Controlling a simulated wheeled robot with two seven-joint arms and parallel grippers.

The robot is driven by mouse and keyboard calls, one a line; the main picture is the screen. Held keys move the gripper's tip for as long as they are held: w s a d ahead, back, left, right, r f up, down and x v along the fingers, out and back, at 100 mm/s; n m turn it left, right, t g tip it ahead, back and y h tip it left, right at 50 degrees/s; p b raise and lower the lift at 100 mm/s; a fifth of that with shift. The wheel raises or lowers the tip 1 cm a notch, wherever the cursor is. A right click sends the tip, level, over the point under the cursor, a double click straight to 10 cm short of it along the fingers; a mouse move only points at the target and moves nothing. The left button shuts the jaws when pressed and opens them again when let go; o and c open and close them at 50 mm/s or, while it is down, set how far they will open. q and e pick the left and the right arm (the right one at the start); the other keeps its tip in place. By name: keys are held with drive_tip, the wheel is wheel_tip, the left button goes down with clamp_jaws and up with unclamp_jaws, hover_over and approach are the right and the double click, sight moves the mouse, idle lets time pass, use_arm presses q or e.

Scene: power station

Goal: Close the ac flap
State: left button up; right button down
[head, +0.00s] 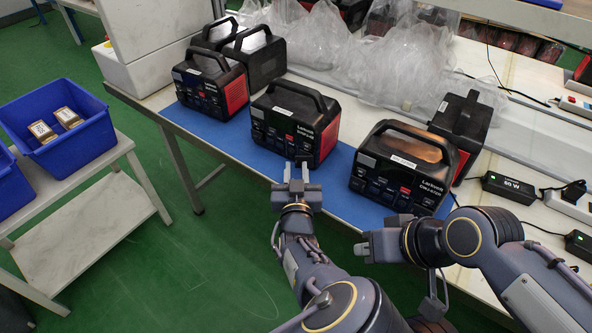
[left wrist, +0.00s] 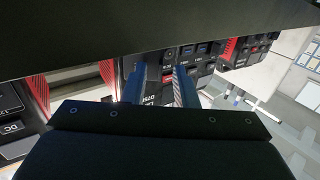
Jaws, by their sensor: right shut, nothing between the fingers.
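A black power station (head: 296,121) with red side vents and a top handle stands on the blue mat (head: 228,133), in front of my left gripper. My left gripper (head: 296,170) is open and empty, its two fingertips apart close to the lower front panel. In the left wrist view its fingers (left wrist: 161,88) point at a black panel (left wrist: 203,58) with buttons and sockets. I cannot tell whether they touch it. The AC flap is too small or hidden to make out. My right gripper (head: 373,246) is shut and empty, in front of the right power station (head: 405,166).
Other power stations (head: 211,84) stand at the back left and one (head: 465,128) at the right. Clear plastic bags (head: 338,45) lie behind. A charger (head: 508,187) and cables are at the right. A blue crate (head: 57,123) with small boxes stands at the left.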

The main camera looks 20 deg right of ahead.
sight(299, 153)
use_arm(q)
clamp_jaws()
drive_tip(key=shift+w, duration=0.1)
drive_tip(key=shift+w+a+f+h+b, duration=0.1)
drive_tip(key=shift+f+h+b, duration=0.05)
drive_tip(key=shift+h+b, duration=0.35)
drive_tip(key=m+g+h+b, duration=0.1)
drive_tip(key=h+b, duration=0.1)
drive_tip(key=w+m+g+h+b, duration=0.1)
drive_tip(key=m+h+b, duration=0.1)
drive_tip(key=w+m+g+h+b, duration=0.1)
drive_tip(key=m+h+b, duration=0.1)
drive_tip(key=shift+w+a+g+b, duration=0.2)
drive_tip(key=shift+a+g+b, duration=0.1)
drive_tip(key=shift+b, duration=0.05)
drive_tip(key=shift+w+d+m+g+h+b, duration=0.1)
drive_tip(key=shift+w+m+g+h+b, duration=0.05)
drive_tip(key=shift+m+g+h+b, duration=0.35)
drive_tip(key=shift+w+d+m+g+h+b, duration=0.1)
drive_tip(key=shift+w+m+g+h+b, duration=0.05)
drive_tip(key=shift+m+g+h+b, duration=0.4)
drive_tip(key=shift+r, duration=0.2)
